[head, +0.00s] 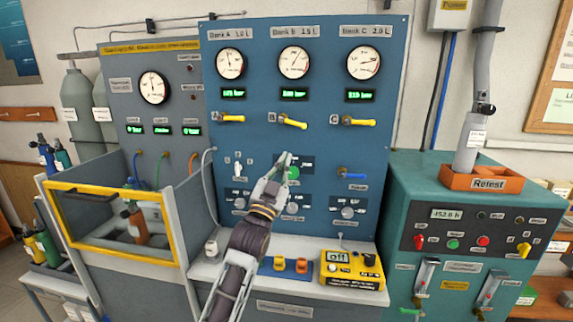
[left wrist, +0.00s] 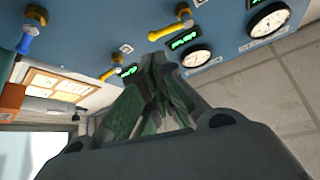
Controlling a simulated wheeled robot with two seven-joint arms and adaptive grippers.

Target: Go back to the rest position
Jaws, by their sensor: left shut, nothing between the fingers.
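My left gripper (head: 282,160) reaches up in front of the blue test panel (head: 265,100) in the head view. Its fingers are shut and empty, with the tips just by a green button (head: 293,173) in the middle of the panel; I cannot tell whether they touch it. The left wrist view also shows the closed fingers (left wrist: 155,62) pointing toward the panel, with gauges and yellow valve handles beyond them. My right gripper does not show in either view.
A yellow meter (head: 352,270) reading "Off" stands on the bench ledge, beside a small blue holder with orange parts (head: 286,265). A teal cabinet (head: 420,190) with an orange "Retest" tray (head: 487,179) is at right. A yellow-framed guard (head: 110,188) encloses the left bay.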

